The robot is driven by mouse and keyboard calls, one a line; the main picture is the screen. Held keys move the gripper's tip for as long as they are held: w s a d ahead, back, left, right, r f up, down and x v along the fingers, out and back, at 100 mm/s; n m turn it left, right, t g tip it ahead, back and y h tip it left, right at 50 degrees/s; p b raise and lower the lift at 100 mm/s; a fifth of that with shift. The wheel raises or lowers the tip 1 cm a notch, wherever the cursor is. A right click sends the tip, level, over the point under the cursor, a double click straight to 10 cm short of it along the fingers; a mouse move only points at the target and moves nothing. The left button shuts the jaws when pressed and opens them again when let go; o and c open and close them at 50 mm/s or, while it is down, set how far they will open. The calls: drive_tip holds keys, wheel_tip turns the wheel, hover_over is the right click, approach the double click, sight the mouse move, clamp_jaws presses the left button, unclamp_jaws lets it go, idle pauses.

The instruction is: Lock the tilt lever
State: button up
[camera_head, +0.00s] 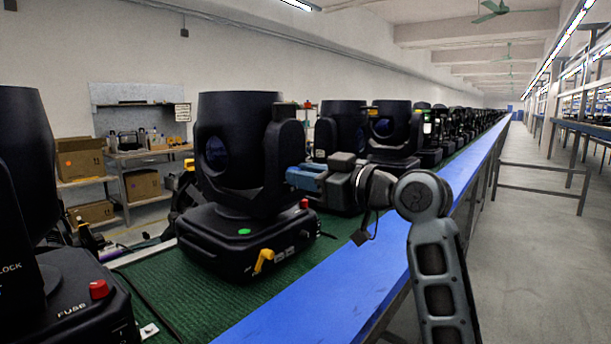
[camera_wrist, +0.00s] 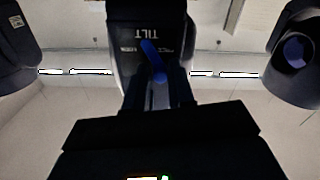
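The near moving-head light (camera_head: 240,150) stands on the green belt, its black head held in a yoke. In the wrist view, the yoke arm (camera_wrist: 122,50) carries an upside-down TILT label and the blue tilt lever (camera_wrist: 152,58), which sits slightly slanted. In the head view, my gripper (camera_head: 290,177) is at the right side of this yoke, and the lever is hidden there. In the wrist view, my gripper's two dark fingers (camera_wrist: 160,92) stand apart, with the lever's lower end in or just beyond the gap. I cannot tell whether they touch it.
A yellow lever (camera_head: 263,260) and a red knob (camera_head: 304,203) are on the light's base. Another light (camera_head: 70,300) stands close at the left, and several more line the belt behind. A blue rail (camera_head: 335,300) edges the belt. The aisle floor (camera_head: 550,230) at right is clear.

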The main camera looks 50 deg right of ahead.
clamp_jaws()
drive_tip(key=shift+r+m+p, duration=0.1)
drive_tip(key=shift+m+p, duration=0.2)
drive_tip(key=shift+d+m+p, duration=0.5)
drive_tip(key=shift+m+p, duration=1.05)
drive_tip(key=shift+m, duration=0.35)
drive_tip(key=shift+d+m+p, duration=0.5)
drive_tip(key=shift+m+p, duration=1)
drive_tip(key=shift+m, duration=0.4)
drive_tip(key=shift+d+m+p, duration=0.5)
drive_tip(key=shift+m+p, duration=1.05)
drive_tip(key=shift+m, duration=0.35)
drive_tip(key=shift+o, duration=2.1)
unclamp_jaws()
